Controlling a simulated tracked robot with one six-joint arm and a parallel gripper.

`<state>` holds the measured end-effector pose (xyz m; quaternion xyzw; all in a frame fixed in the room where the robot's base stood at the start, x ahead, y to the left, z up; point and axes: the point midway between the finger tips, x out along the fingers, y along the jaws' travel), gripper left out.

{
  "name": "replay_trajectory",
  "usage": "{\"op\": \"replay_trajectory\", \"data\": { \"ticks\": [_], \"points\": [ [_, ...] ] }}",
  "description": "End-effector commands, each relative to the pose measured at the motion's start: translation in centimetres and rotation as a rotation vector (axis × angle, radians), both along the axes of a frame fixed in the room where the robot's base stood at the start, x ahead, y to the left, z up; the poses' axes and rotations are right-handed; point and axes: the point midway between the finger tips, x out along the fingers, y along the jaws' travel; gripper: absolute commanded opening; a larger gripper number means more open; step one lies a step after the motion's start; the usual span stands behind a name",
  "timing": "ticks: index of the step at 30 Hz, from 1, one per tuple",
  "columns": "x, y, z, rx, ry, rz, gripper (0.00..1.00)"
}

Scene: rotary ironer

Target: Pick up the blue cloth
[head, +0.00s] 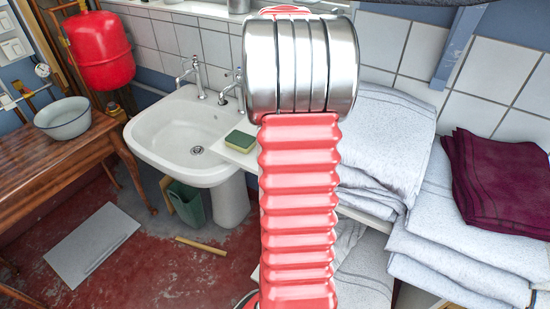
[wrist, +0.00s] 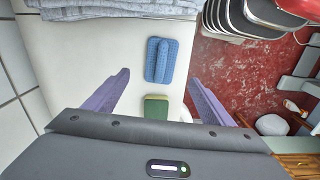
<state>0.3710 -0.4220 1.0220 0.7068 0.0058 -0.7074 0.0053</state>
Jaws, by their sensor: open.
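The blue cloth (wrist: 168,62) lies folded on a white surface (wrist: 80,75) in the wrist view, with a ridge along its middle. My gripper (wrist: 160,77) has its two purple fingers spread wide, one on each side in the picture, with nothing between them held. The cloth shows just past the fingertips; how far they are above it I cannot tell. In the head view the cloth and my gripper are hidden behind my red and silver arm.
A green and yellow sponge (wrist: 156,108) lies close to the cloth; it also shows beside the sink (head: 241,141). Grey folded linen (wrist: 120,10) borders the surface, and stacks (head: 385,140) stand at right with a maroon cloth (head: 495,185). The white sink (head: 150,140) is at left.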

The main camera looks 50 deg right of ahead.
Motion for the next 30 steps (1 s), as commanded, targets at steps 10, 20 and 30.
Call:
{"op": "replay_trajectory", "data": {
  "ticks": [10, 20, 30],
  "points": [
    [0.0, 0.0, -4.9, 0.001, 0.001, 0.000, 0.77],
    [0.0, 0.0, -5.4, -0.001, -0.001, 0.000, 0.77],
    [-0.2, 0.1, -7.8, 0.003, 0.002, 0.000, 0.77]
  ]
}}
